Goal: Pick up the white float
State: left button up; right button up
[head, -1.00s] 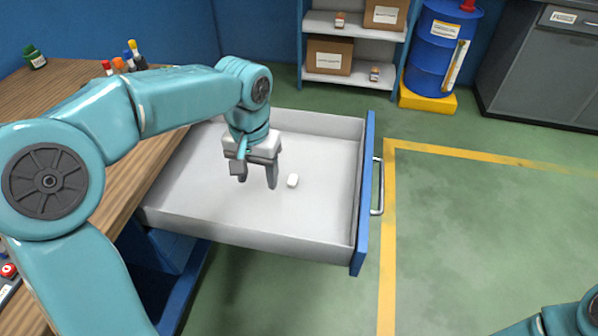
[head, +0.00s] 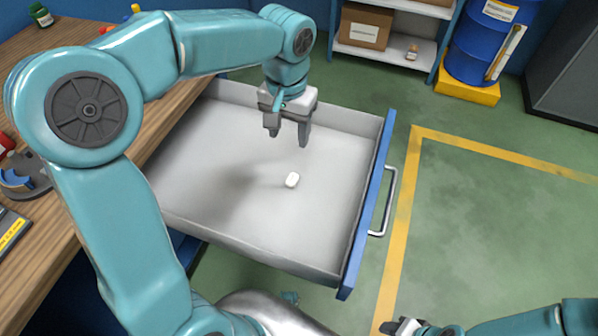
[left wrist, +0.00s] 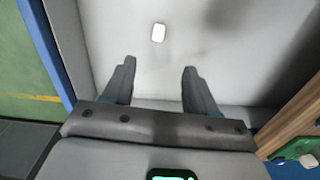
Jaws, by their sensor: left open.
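The white float (head: 292,180) is a small rounded white piece lying on the floor of the open drawer (head: 250,245). It also shows in the left wrist view (left wrist: 158,33), beyond the fingertips and roughly centred between them. My left gripper (head: 287,134) is open and empty, pointing down over the drawer behind the float in the head view. Its two fingers (left wrist: 159,68) stand apart in the left wrist view and do not touch the float. Part of my right gripper (head: 402,327) shows at the bottom edge of the head view; its jaws are unclear.
The drawer has grey walls and a blue front with a metal handle (head: 386,205). A wooden worktop (head: 60,60) lies along the left. A shelf with a box (head: 364,27) and a blue barrel (head: 487,50) stand behind. Green floor on the right is clear.

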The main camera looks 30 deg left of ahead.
pick_arm(q)
jog(key=b, duration=0.3)
send_over(292, 180)
jog(key=f, duration=1)
jog(key=shift+s+a+f, duration=0.1)
jog(key=shift+a+f, duration=0.1)
jog(key=shift+f, duration=0.1)
notch_tip(292, 180, down, 6)
jog(key=shift+d+r+b, duration=0.1)
jog(key=shift+b, duration=0.25)
grip_shut()
